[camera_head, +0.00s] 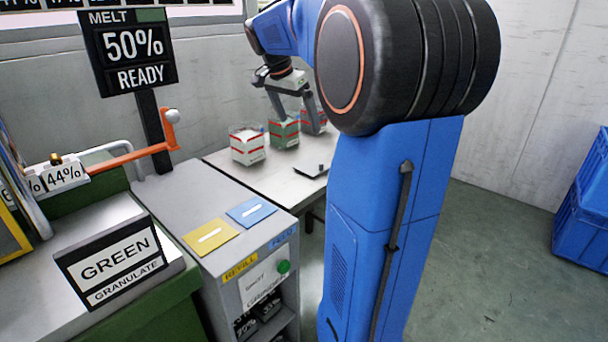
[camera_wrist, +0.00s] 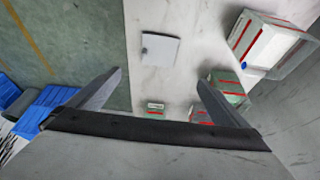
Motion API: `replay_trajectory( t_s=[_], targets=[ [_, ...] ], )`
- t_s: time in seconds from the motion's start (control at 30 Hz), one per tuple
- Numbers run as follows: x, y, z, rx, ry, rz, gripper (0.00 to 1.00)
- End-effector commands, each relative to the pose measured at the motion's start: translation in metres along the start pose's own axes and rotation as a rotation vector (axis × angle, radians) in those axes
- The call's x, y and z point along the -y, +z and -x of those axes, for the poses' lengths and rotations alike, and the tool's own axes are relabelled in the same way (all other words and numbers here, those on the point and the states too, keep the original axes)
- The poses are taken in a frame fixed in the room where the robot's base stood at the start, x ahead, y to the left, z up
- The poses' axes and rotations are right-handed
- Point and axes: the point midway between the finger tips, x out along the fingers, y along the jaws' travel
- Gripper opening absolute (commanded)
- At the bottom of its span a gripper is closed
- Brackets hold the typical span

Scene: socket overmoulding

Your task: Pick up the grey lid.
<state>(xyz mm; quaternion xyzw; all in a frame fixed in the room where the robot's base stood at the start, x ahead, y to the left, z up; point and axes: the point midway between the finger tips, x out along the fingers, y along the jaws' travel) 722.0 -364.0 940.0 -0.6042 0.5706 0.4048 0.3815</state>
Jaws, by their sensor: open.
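The grey lid is a flat, pale grey square (camera_wrist: 160,48) with a small dark mark at its left edge, lying on the white table in the wrist view.
Blue crates (camera_head: 585,220) stand at the far right.

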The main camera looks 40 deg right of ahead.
Motion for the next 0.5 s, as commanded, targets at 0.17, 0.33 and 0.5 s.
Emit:
replay_trajectory(
  t_s=[0.17,0.33,0.5],
  targets=[
    [0.001,-0.003,-0.016,-0.001,0.006,-0.012,0.98],
    [0.0,-0.003,-0.046,-0.001,0.006,-0.011,0.98],
    [-0.001,-0.002,-0.076,-0.001,0.006,-0.01,0.98]
  ],
)
